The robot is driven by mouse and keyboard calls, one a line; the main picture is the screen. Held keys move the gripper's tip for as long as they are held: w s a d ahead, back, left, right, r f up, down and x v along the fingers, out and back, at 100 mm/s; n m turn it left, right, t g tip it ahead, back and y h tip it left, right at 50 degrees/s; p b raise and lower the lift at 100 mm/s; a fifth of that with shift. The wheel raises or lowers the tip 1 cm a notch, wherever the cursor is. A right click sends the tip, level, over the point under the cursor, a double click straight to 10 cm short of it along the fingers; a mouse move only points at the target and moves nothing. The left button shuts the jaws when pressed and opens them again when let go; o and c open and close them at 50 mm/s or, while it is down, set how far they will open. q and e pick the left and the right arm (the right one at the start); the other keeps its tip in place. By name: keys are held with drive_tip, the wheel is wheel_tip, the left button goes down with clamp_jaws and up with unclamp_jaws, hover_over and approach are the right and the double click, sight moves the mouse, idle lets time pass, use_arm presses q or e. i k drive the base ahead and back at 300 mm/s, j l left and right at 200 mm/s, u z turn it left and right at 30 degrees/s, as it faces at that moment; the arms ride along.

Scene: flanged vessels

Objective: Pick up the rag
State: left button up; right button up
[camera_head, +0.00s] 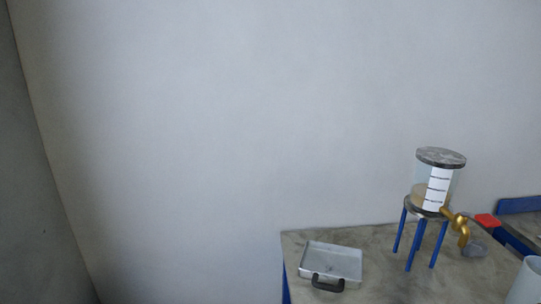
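I see nothing that is clearly a rag. A small flat red item (487,220) lies at the right end of the table (382,284), near the wall and behind the brass tap. It is too small to tell whether it is cloth. Neither of my grippers is in view.
A clear vessel (438,187) with dark flanges and a brass tap (460,225) stands on blue legs. A small grey dish (474,248) sits below the tap. A metal tray (335,263) with a dark handle lies left. A pale cylinder (526,283) is cut off lower right.

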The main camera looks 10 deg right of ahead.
sight(478, 249)
drive_tip(key=z, duration=1.65)
